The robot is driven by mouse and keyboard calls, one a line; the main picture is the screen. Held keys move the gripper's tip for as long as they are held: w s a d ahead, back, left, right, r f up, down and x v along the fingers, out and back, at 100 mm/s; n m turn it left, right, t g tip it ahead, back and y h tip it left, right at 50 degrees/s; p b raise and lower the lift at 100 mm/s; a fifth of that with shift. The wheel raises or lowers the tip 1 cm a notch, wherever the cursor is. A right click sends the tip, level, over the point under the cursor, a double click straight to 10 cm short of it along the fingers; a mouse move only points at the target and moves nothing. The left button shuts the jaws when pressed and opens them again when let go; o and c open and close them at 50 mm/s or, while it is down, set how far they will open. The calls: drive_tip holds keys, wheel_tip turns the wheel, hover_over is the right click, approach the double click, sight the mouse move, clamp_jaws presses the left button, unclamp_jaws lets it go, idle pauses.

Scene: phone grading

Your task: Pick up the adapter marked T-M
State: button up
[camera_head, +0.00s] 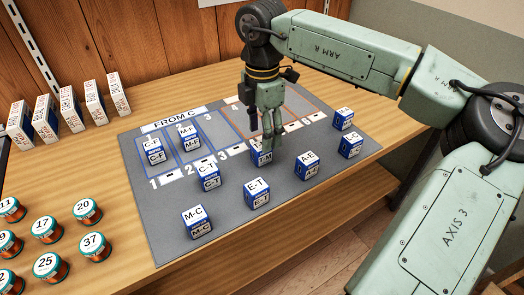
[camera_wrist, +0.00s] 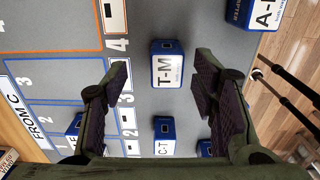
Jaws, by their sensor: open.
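The adapter marked T-M (camera_wrist: 167,72) is a small white and blue box standing on the grey mat. In the wrist view it lies beyond and between my two fingers, with its label facing the camera. In the head view the T-M adapter (camera_head: 259,158) is partly hidden behind my fingers. My gripper (camera_head: 272,142) points down above it, open and empty. I cannot tell the exact height left above the box.
Adapters C-T (camera_head: 208,176), E-T (camera_head: 257,192), A-E (camera_head: 307,164) and M-C (camera_head: 196,220) stand around it on the mat (camera_head: 160,215). C-F (camera_head: 154,150) and M-F (camera_head: 189,139) stand in outlined slots. Green-topped spools (camera_head: 87,211) and boxes (camera_head: 70,108) are at left.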

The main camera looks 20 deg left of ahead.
sight(261, 153)
drive_tip(key=f, duration=0.2)
drive_tip(key=s+f+p, duration=0.1)
drive_tip(key=f, duration=0.1)
drive_tip(key=shift+s, duration=0.1)
drive_tip(key=shift+f+p, duration=0.3)
drive_tip(key=shift+f, duration=0.4)
drive_tip(key=shift+c, duration=0.4)
drive_tip(key=c, duration=1.1)
